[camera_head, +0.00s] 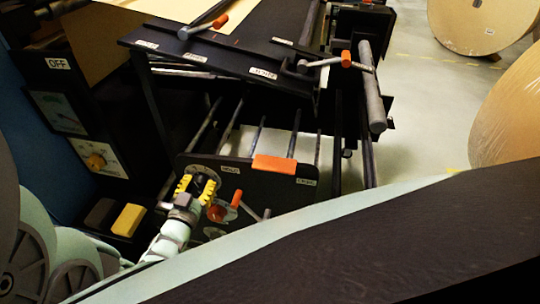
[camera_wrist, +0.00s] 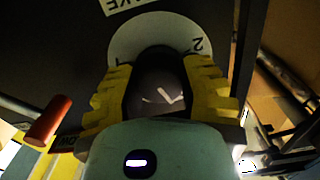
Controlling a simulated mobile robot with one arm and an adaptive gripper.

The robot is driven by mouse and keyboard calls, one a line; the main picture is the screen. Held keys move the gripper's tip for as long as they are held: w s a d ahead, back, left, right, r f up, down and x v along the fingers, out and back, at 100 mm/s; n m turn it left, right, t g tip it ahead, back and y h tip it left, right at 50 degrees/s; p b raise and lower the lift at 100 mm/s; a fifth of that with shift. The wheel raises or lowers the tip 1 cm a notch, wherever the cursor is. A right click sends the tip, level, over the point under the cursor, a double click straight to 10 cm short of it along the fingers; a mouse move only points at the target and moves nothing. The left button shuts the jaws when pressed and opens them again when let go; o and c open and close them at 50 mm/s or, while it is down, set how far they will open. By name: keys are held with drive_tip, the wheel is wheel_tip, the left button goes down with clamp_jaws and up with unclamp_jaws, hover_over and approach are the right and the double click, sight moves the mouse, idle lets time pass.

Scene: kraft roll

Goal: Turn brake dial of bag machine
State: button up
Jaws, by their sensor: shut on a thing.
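The bag machine has a dark panel (camera_head: 270,182) low in the middle of the head view. Its brake dial is a black round knob (camera_wrist: 158,84) with a white mark, in front of a pale scale disc (camera_wrist: 150,32). A "2" shows on the disc at upper right. A label (camera_wrist: 125,4) ending in "AKE" is partly cut off above it. My gripper (camera_head: 201,182) has its yellow fingers on both sides of the knob, shut on it; the wrist view shows this too (camera_wrist: 158,92). In the head view the gripper hides most of the dial.
An orange-red lever handle (camera_wrist: 47,121) is left of the dial in the wrist view. An orange grip (camera_head: 274,165) sits on the panel's top edge. Levers with orange ends (camera_head: 346,59) are on the upper frame. Large kraft rolls (camera_head: 515,120) stand on the floor at right.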

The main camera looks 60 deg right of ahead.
drive_tip(key=n, duration=0.3)
drive_tip(key=shift+w+p, duration=0.1)
drive_tip(key=shift+p, duration=0.3)
drive_tip(key=shift+f+n, duration=0.1)
drive_tip(key=shift+n, duration=0.7)
drive_tip(key=shift+f+n, duration=0.1)
drive_tip(key=shift+n, duration=0.6)
drive_tip(key=shift+n, duration=0.3)
idle(0.3)
drive_tip(key=shift+n, duration=1.8)
idle(0.3)
drive_tip(key=o, duration=1.2)
drive_tip(key=shift+r, duration=0.2)
drive_tip(key=shift+o, duration=0.2)
